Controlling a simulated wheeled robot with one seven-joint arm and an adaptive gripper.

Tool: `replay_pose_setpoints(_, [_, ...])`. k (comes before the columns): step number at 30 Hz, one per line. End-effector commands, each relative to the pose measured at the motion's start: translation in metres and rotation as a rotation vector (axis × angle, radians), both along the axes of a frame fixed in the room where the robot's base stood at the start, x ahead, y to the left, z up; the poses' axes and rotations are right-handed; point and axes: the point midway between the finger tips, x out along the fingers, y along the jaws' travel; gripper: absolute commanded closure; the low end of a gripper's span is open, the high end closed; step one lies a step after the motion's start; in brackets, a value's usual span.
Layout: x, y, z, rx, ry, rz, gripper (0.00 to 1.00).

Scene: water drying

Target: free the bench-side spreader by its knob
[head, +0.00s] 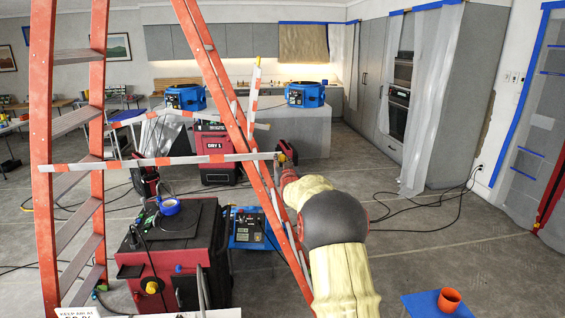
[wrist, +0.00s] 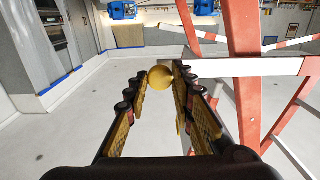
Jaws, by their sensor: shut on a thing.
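An orange stepladder (head: 97,120) stands at the left, its slanted legs crossing the middle of the head view. A white-and-orange striped spreader bar (head: 130,162) runs level across it. The knob sits between my fingertips. My gripper (head: 286,155), at the bar's right end in the head view, is shut on the knob; it also shows in the wrist view (wrist: 160,85). My fingers hide part of the bar's end.
A red machine (head: 165,250) with blue tape on top stands beside the ladder's foot. A blue unit (head: 252,228) is behind the leg. An orange cup (head: 449,299) is at lower right. Cables (head: 430,225) lie on the floor. Floor right of my arm is mostly clear.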

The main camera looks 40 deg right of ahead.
Motion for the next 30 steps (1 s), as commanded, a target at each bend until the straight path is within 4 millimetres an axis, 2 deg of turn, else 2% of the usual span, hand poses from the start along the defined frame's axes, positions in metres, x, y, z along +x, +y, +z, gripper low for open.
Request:
replay_pose_setpoints(6, [0.000,0.000,-0.004,0.011,-0.007,0.000,1.00])
replay_pose_setpoints(15, [0.002,0.003,-0.039,0.161,-0.094,0.001,1.00])
replay_pose_setpoints(18, [0.003,0.005,-0.045,0.201,-0.118,0.001,1.00])
replay_pose_setpoints(30, [0.004,0.005,-0.047,0.227,-0.130,0.000,1.00])
